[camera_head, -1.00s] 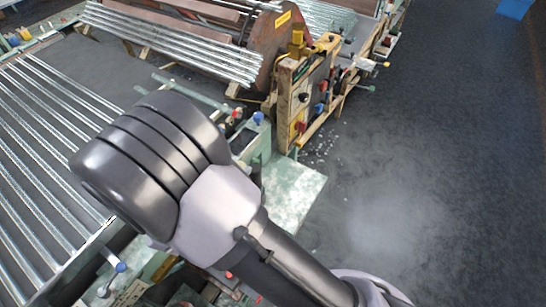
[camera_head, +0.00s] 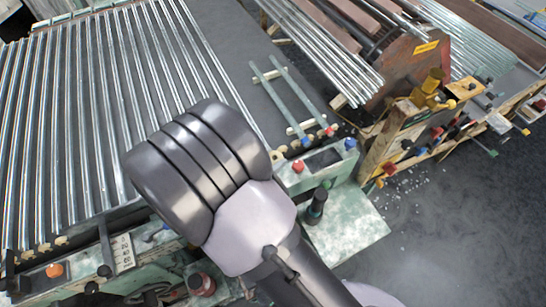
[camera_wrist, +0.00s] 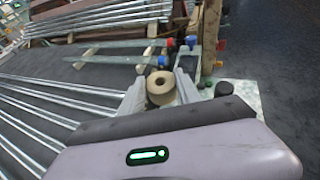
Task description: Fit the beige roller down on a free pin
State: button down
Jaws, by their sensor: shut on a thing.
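My gripper (camera_wrist: 161,84) is shut on the beige roller (camera_wrist: 160,94) in the wrist view. The roller sits between the two pale fingers, with its round end and dark centre hole facing the camera. In the head view my dark wrist and arm hide the gripper and the roller. A green machine corner (camera_head: 345,222) beyond the arm carries a red piece (camera_head: 297,166), a blue piece (camera_head: 350,144) and a black upright cylinder (camera_head: 316,205). I cannot make out a bare pin.
Long glass tubes (camera_head: 90,110) lie across the bed at left. More tubes (camera_head: 320,50) are stacked at the back. A wooden frame with yellow and coloured fittings (camera_head: 410,125) stands at right. The dark floor (camera_head: 460,220) at lower right is clear.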

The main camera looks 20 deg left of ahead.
jog(key=shift+f+b, duration=1.95)
jog(key=shift+f, duration=0.75)
jog(key=shift+f+b, duration=1.8)
jog(key=shift+f, duration=0.6)
jog(key=c, duration=0.8)
grip_release()
jog(key=shift+o, duration=0.2)
jog(key=shift+r, duration=0.1)
jog(key=shift+a+r, duration=0.1)
jog(key=shift+s+a+r, duration=0.1)
jog(key=shift+s+r, duration=0.05)
jog(key=shift+s, duration=0.15)
jog(key=p+v, duration=0.4)
jog(key=v, duration=1.2)
jog(key=shift+s, duration=0.3)
